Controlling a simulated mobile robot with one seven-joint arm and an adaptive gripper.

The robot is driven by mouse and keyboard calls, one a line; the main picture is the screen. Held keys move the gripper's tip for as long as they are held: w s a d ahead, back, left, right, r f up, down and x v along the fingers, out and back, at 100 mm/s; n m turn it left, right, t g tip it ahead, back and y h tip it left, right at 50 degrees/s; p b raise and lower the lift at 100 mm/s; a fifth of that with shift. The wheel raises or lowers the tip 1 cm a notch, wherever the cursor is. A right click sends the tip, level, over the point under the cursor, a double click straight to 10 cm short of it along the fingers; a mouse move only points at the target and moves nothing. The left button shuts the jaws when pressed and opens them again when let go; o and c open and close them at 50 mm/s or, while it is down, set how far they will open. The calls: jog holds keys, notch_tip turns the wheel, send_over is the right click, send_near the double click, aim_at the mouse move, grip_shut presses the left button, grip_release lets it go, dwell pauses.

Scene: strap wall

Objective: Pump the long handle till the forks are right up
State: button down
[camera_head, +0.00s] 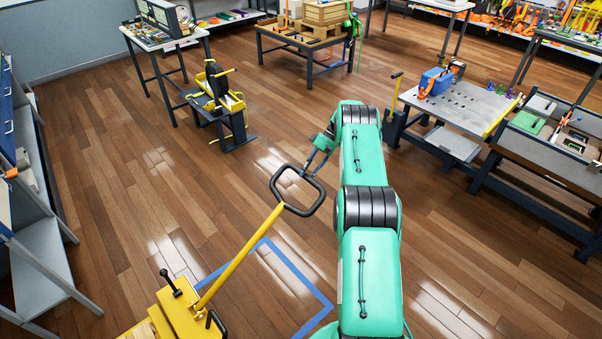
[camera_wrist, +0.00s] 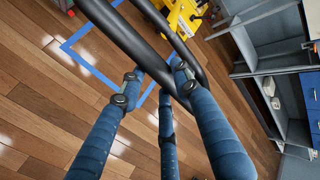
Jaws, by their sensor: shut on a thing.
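The long yellow handle (camera_head: 240,258) slants up from the yellow pump body (camera_head: 188,312) at the bottom left of the head view. It ends in a black loop grip (camera_head: 275,188). My gripper (camera_head: 310,167) is at the upper right side of this loop. In the wrist view my blue fingers (camera_wrist: 156,85) are shut on the black bar of the loop grip (camera_wrist: 122,39). Part of the yellow body (camera_wrist: 184,17) shows beyond the loop there. The forks cannot be made out in either view, so their height cannot be told.
Blue floor tape (camera_head: 295,270) marks the floor beside the pump body. A grey shelf unit (camera_head: 45,265) stands at the left. A yellow-and-black device on a low stand (camera_head: 222,105) and a perforated-top workbench (camera_head: 465,105) stand farther off. Wooden floor between them is clear.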

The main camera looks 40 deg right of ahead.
jog(key=shift+s+d+f+b, duration=0.1)
jog(key=shift+d+f+b, duration=0.2)
jog(key=shift+f, duration=0.5)
jog(key=shift+s+d+f+b, duration=0.1)
jog(key=shift+d+f+b, duration=0.2)
jog(key=shift+f, duration=0.45)
jog(key=shift+d+f+b, duration=0.25)
jog(key=shift+d+f, duration=0.1)
jog(key=shift+f, duration=0.45)
jog(key=c, duration=1.7)
grip_release()
jog(key=o, duration=0.4)
jog(key=shift+f, duration=0.2)
jog(key=shift+o, duration=0.2)
jog(key=shift+w+d, duration=0.15)
jog(key=shift+r, duration=0.35)
jog(key=shift+d+r, duration=0.1)
jog(key=shift+r, duration=0.1)
